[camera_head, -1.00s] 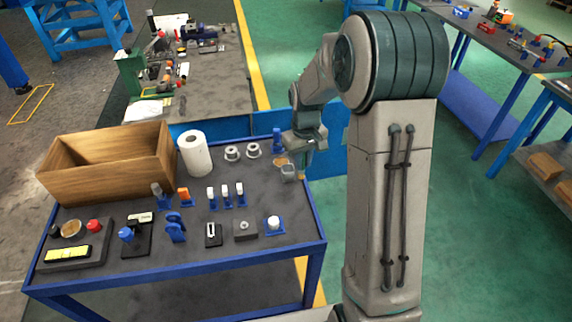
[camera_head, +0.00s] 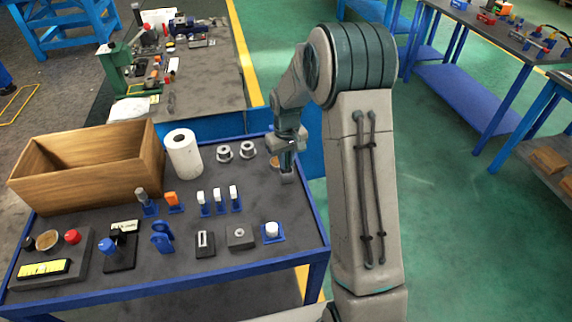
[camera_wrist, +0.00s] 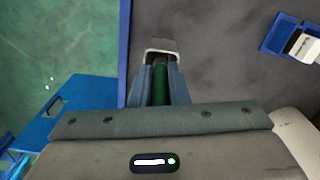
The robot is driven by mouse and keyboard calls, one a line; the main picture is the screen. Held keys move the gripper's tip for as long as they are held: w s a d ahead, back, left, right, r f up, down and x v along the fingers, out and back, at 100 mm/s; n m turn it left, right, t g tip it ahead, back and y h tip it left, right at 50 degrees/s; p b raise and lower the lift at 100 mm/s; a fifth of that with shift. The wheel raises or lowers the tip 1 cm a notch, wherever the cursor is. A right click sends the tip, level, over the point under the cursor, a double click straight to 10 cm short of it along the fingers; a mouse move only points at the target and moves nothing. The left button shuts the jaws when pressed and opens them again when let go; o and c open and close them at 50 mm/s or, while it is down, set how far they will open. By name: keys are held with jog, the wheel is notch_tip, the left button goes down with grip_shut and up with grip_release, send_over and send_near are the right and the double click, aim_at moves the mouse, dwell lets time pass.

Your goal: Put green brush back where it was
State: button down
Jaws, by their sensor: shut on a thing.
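My gripper (camera_head: 287,168) is shut on the green brush, above the right side of the dark-topped table (camera_head: 190,175). In the wrist view the brush's green handle (camera_wrist: 160,84) shows between the two fingers, and a pale grey end (camera_wrist: 161,45) sticks out past the fingertips. In the head view my gripper hides most of the brush. I cannot tell whether its lower end touches the table.
A wooden box (camera_head: 25,185) and a paper roll (camera_head: 183,154) stand at the back left, near two metal rings (camera_head: 224,153). Several small blue holders, one with an orange item (camera_head: 171,199), stand mid-table. A white-topped blue holder (camera_head: 272,232) is at front right.

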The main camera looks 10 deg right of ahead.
jog(key=shift+f, duration=0.35)
jog(key=shift+f, duration=0.15)
jog(key=c, duration=1.4)
grip_release()
